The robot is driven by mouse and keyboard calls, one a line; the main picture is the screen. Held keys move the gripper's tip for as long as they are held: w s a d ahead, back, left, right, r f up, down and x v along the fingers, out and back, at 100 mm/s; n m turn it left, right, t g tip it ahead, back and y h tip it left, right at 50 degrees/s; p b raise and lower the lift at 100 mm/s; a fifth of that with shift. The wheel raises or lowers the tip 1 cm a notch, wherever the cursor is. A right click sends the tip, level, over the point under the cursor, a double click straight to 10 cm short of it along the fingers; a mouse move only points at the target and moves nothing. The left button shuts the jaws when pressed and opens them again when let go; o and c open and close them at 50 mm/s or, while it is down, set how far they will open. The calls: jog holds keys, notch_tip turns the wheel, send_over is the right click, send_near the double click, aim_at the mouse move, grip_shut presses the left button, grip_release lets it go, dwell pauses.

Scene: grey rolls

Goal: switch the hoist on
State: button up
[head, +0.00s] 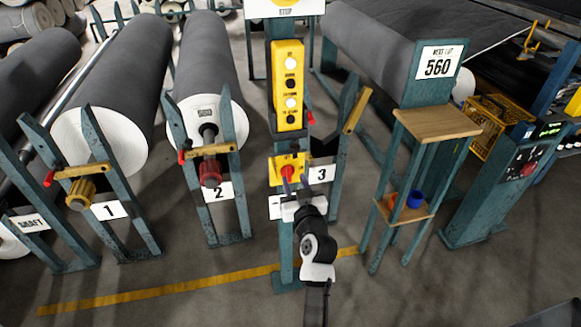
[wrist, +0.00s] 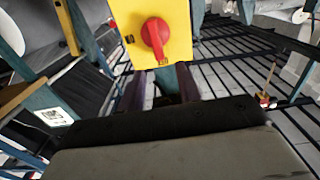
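A red rotary switch (head: 288,173) sits on a yellow box (head: 277,163) on a teal post, below a yellow push-button pendant (head: 288,85). In the wrist view the red knob (wrist: 155,35) shows close up on its yellow plate (wrist: 178,15). Its raised grip runs roughly up and down in that view. Small dark marks sit beside and below it, too small to read surely. My gripper (head: 296,187) is just in front of the box. In the wrist view its two dark fingers (wrist: 161,78) stand apart, with nothing seen between them; whether they touch the knob is unclear.
Large grey rolls (head: 115,85) rest on teal stands at the left, with signs 1 (head: 109,210) and 2 (head: 219,191). A small wooden-topped stand (head: 437,123) holds a blue cup (head: 415,199) at the right. The floor in front is clear, with a yellow line (head: 190,287).

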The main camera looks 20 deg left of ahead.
aim_at(290, 169)
jog(key=p+x, duration=0.1)
jog(key=x, duration=0.4)
jog(key=shift+w+a, duration=0.1)
grip_shut()
